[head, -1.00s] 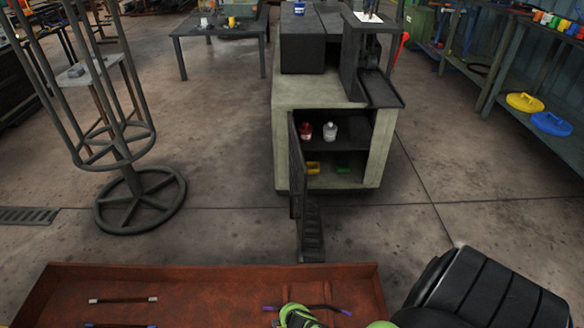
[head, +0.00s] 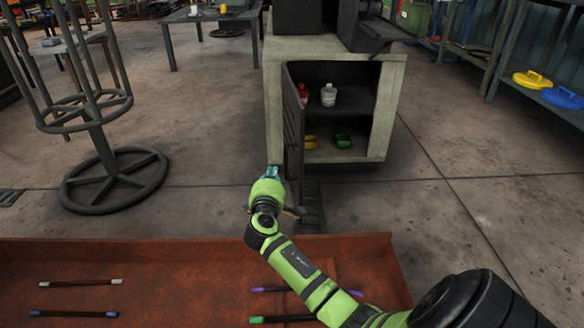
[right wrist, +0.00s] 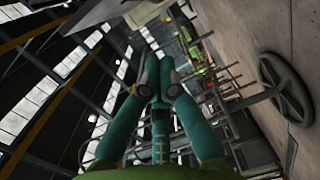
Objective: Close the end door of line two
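The end door (head: 293,125) is a dark panel hinged at the left side of the pale cabinet (head: 391,95). In the head view it stands open, swung out towards me and seen nearly edge-on. My right gripper (head: 272,171) is just left of the door's lower part; whether it touches cannot be told. Its teal fingers converge in the right wrist view (right wrist: 159,68) and look shut, with nothing seen between them. The door does not show clearly in that view. My left gripper is not in view.
Inside the cabinet are a red bottle (head: 303,94), a white bottle (head: 328,95) and yellow and green items. A round-footed stand (head: 115,178) is at left. A rust-red tray (head: 190,255) with several rods lies in front. Floor right of the cabinet is clear.

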